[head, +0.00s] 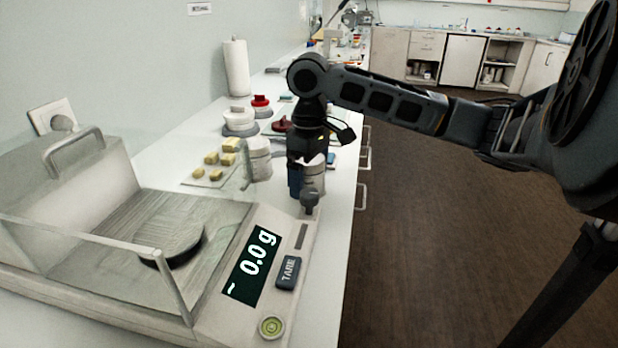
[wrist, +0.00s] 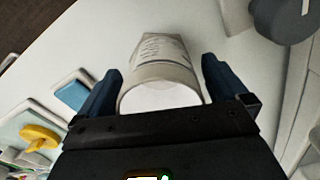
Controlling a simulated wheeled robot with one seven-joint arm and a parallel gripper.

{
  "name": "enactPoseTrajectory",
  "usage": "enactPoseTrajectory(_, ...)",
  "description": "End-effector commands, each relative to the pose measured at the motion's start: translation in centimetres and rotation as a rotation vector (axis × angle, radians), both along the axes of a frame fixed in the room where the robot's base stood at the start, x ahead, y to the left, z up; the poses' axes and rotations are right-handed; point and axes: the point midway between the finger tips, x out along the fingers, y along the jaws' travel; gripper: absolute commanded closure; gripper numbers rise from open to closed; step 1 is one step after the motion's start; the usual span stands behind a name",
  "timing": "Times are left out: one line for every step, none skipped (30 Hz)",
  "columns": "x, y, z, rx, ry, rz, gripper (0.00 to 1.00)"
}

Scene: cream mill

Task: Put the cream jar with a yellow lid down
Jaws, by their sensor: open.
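A white cream jar (wrist: 160,72) with a printed label stands between the two fingers of my gripper (wrist: 161,80) in the wrist view. Its near end looks plain white, and I see no yellow lid on it. In the head view this jar (head: 316,176) shows partly behind my gripper (head: 301,192), on the white counter just beyond the balance. The fingers are open, one on each side of the jar. Whether they touch it I cannot tell. A yellow round piece (wrist: 40,137) lies on a pale plate at the left of the wrist view.
A balance (head: 215,285) reading 0.0 g fills the near counter. Another white jar (head: 258,160) stands left of my gripper. A board with yellowish blocks (head: 212,158), a red-topped item (head: 261,104) and a paper roll (head: 236,68) stand further back. The counter's right edge is close.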

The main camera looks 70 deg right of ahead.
Motion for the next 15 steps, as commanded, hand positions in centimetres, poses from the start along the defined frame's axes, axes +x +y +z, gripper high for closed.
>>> enactPoseTrajectory(0.0,0.0,0.8,-0.001,0.000,0.001,0.00)
enactPoseTrajectory(0.0,0.0,1.3,0.000,-0.002,0.001,0.00)
enactPoseTrajectory(0.0,0.0,2.0,-0.001,-0.002,0.001,0.00)
enactPoseTrajectory(0.1,0.0,2.7,-0.001,-0.002,0.001,0.00)
enactPoseTrajectory(0.1,0.0,3.3,0.000,-0.002,0.002,0.00)
enactPoseTrajectory(0.0,0.0,4.2,-0.001,-0.002,0.003,0.00)
enactPoseTrajectory(0.1,0.1,4.8,-0.001,-0.002,0.003,0.00)
enactPoseTrajectory(0.1,0.0,5.5,0.000,-0.002,0.003,0.00)
enactPoseTrajectory(0.1,0.0,6.3,0.000,-0.002,0.003,0.00)
enactPoseTrajectory(0.0,0.0,6.9,-0.001,-0.002,0.002,0.00)
enactPoseTrajectory(0.0,0.0,7.4,-0.001,-0.001,0.002,0.00)
enactPoseTrajectory(0.1,0.0,8.1,0.000,-0.001,0.002,0.00)
enactPoseTrajectory(0.0,0.0,8.6,-0.001,0.000,0.002,0.00)
enactPoseTrajectory(0.0,0.0,9.1,-0.001,-0.001,0.002,0.00)
enactPoseTrajectory(0.0,0.0,9.6,-0.001,0.000,0.002,0.00)
